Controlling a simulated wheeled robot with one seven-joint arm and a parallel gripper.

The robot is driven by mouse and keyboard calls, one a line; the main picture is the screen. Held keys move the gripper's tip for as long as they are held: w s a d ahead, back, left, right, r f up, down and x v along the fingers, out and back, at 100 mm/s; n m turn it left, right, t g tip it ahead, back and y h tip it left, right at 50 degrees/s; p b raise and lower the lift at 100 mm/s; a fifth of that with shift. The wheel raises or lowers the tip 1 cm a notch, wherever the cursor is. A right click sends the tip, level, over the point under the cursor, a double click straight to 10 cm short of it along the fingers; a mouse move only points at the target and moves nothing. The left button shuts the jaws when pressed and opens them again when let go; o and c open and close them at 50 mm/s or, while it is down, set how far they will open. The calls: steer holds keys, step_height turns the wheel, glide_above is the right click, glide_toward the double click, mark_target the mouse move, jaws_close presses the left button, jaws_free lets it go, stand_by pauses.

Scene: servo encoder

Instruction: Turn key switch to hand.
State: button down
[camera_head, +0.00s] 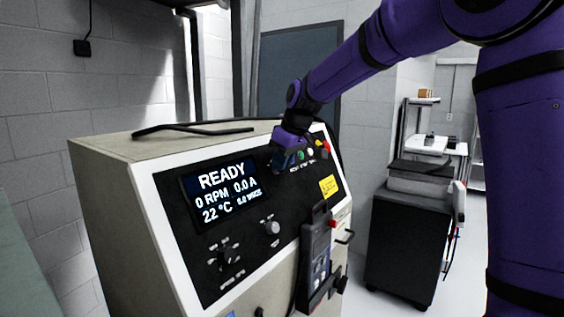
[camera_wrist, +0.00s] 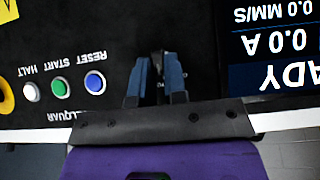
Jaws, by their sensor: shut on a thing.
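My gripper (camera_head: 284,156) is at the upper part of the machine's black panel, between the display and the row of buttons. In the wrist view, my gripper (camera_wrist: 158,76) has its two blue fingers closed around a small dark part, which I take to be the key switch (camera_wrist: 158,62). The fingers cover most of it. Its position labels and the way it points cannot be read. In the head view my gripper hides it.
The display (camera_head: 221,192) reads READY, 0 RPM. Blue reset (camera_wrist: 95,82), green start (camera_wrist: 60,87) and white halt (camera_wrist: 31,91) buttons sit close beside the fingers. Lower are two knobs (camera_head: 272,228) (camera_head: 228,257) and a hanging handheld unit (camera_head: 316,257).

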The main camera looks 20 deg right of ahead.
steer(key=shift+d, duration=0.1)
steer(key=m+y, duration=0.1)
steer(key=m+g+y, duration=0.1)
steer(key=m+y, duration=0.1)
steer(key=shift+w+d+f+g, duration=0.1)
steer(key=shift+w+d+g, duration=0.1)
steer(key=shift+d+g, duration=0.1)
steer(key=shift+d+f+m+g+y, duration=0.15)
steer(key=shift+m+g+y, duration=0.25)
steer(key=shift+m+y, duration=0.85)
steer(key=shift+w, duration=0.1)
steer(key=c, duration=1.2)
jaws_free()
steer(key=shift+o, duration=0.2)
steer(key=shift+d, duration=0.1)
steer(key=v, duration=1)
steer(key=shift+d+r, duration=0.2)
steer(key=shift+d, duration=0.1)
